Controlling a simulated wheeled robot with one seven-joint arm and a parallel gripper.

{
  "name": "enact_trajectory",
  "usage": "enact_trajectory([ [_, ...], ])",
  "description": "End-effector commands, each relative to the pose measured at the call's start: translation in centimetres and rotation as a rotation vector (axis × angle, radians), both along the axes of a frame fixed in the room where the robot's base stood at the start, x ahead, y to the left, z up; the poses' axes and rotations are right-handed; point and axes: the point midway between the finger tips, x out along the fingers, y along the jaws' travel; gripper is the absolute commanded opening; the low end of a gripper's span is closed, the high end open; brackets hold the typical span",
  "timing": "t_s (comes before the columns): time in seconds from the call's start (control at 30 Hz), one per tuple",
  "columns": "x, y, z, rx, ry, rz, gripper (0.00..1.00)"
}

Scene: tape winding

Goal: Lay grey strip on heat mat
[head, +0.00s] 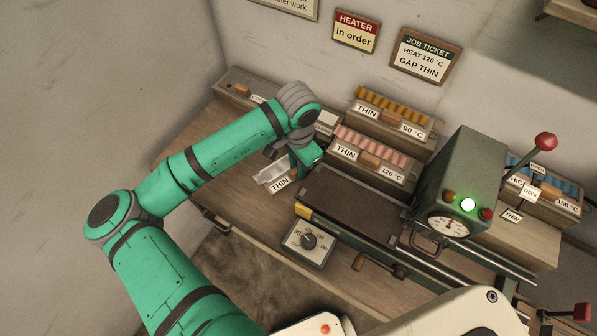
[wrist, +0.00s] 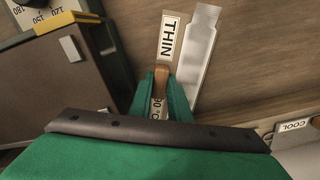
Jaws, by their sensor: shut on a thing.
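The heat mat (head: 350,204) is a flat dark brown plate right of my gripper. The mat (wrist: 60,85) is at left in the wrist view.
A temperature dial (head: 308,241) sits at the mat's front left. The pink rack (head: 370,158) and orange rack (head: 395,112) stand behind it. A green press (head: 458,180) with a red-knobbed lever stands at right. Bare bench (head: 215,165) lies left of my gripper.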

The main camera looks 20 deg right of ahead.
Motion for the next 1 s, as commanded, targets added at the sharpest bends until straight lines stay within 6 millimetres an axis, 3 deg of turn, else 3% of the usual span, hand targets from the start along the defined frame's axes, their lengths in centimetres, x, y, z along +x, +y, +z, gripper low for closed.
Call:
enact_trajectory([
  [0.3, 0.0, 0.0, -3.6, 0.001, 0.001, 0.0, 0.0],
  [0.67, 0.0, 0.0, -3.9, 0.0, 0.001, 0.0, 0.0],
  [0.7, 0.0, 0.0, -4.0, 0.0, 0.001, 0.0, 0.19],
  [0.77, 0.0, 0.0, -3.9, 0.001, 0.0, -0.001, 0.33],
  [1.0, 0.0, 0.0, -3.9, 0.001, 0.0, 0.0, 0.35],
])
